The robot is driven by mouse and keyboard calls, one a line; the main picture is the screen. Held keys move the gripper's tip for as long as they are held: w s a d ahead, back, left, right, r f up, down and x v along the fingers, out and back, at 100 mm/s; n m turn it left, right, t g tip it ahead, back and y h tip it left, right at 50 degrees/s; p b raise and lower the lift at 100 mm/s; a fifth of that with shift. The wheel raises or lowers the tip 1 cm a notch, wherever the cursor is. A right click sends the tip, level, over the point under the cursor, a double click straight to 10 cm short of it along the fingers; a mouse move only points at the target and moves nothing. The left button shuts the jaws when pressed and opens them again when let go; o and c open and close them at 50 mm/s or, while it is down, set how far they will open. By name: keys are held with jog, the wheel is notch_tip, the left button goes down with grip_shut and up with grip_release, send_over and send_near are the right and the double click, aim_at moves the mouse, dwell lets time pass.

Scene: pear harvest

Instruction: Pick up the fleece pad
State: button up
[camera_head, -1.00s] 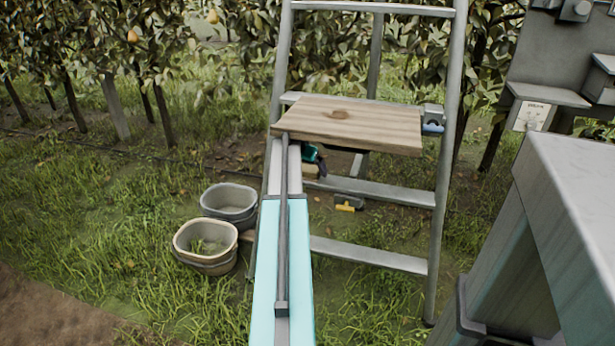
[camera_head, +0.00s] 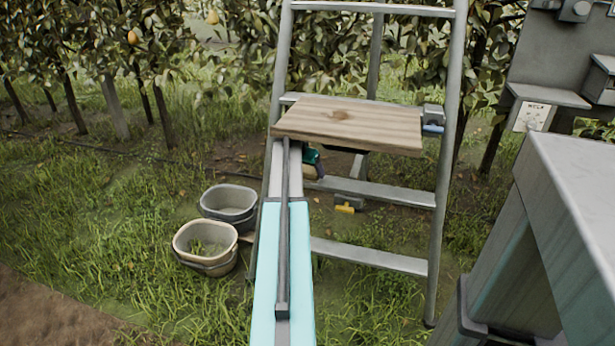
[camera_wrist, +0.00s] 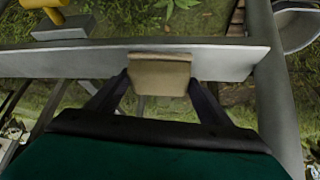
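The fleece pad is a small beige block (camera_wrist: 160,76), in the middle of the wrist view, in front of a pale ladder rung. My gripper (camera_wrist: 160,86) has one dark finger on each side of it, and both fingertips appear to meet its sides. In the head view the beige pad (camera_head: 309,172) shows just below the wooden board, beside my dark green gripper body; my arm and the board hide most of the gripper there. I cannot see clearly whether the pad touches the rung.
A wooden board (camera_head: 350,121) lies across the metal ladder (camera_head: 447,150) just above my gripper. A yellow-and-grey tool (camera_head: 346,206) lies below it. Two buckets, one grey (camera_head: 229,203) and one cream (camera_head: 205,246), stand on the grass at left.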

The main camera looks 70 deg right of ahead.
jog(key=shift+r, duration=0.15)
jog(key=shift+r, duration=0.5)
jog(key=shift+a+r, duration=0.15)
jog(key=shift+a, duration=0.05)
jog(key=a, duration=0.5)
jog(key=w+a+p, duration=0.1)
jog(key=a, duration=0.5)
jog(key=w+a+p, duration=0.1)
jog(key=a, duration=0.5)
jog(key=shift+w+a, duration=0.25)
